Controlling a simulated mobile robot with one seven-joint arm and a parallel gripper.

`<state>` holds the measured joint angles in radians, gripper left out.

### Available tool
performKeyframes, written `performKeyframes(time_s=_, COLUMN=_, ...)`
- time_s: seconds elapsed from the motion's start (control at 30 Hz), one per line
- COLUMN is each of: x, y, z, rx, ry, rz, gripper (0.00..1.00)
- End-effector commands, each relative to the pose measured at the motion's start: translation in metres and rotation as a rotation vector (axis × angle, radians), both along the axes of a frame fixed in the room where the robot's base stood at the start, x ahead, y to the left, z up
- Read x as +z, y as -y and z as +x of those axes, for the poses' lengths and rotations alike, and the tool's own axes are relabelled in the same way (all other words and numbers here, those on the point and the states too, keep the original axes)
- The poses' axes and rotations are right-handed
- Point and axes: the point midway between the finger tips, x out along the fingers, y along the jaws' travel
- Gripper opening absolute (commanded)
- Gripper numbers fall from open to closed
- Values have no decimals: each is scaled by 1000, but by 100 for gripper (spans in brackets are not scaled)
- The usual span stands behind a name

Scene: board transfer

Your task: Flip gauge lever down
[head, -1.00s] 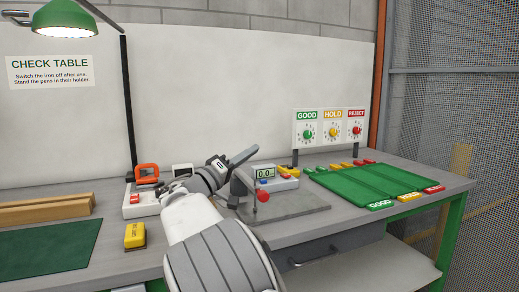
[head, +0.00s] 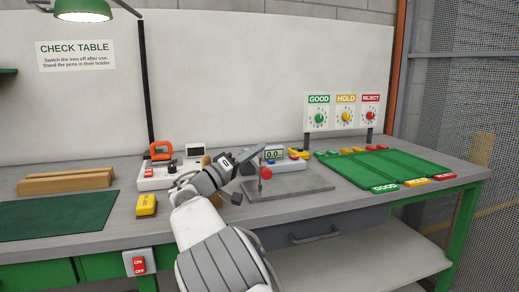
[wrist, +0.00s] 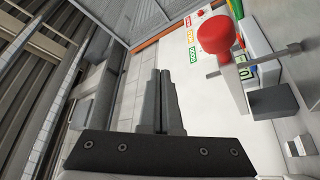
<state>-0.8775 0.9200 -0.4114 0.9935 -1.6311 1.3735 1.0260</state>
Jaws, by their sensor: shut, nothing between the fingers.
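The gauge (head: 285,164) stands on a grey plate on the bench, with a small display that appears to read 0.0. Its lever ends in a red ball knob (head: 265,173), at the front left of the display. My gripper (head: 260,151) is shut and empty. Its fingertips are close to the gauge, just above and left of the knob in the head view. In the wrist view the closed fingers (wrist: 160,75) appear apart from the knob.
A green sorting tray (head: 386,187) lies to the right, below the GOOD, HOLD and REJECT dial board (head: 346,113). Grey plate (head: 305,187) is bare in front.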

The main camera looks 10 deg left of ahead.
Motion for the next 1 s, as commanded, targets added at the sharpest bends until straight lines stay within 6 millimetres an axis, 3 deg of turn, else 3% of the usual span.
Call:
performKeyframes(time_s=0.67, x=-2, y=-4, z=-1, rx=1, ry=-1, rz=0, gripper=0)
performKeyframes(time_s=0.83, x=-8, y=-18, z=-16, rx=4, ry=-1, rz=1, gripper=0)
performKeyframes(time_s=1.0, x=-19, y=-44, z=-45, rx=4, ry=-1, rz=-2, gripper=0)
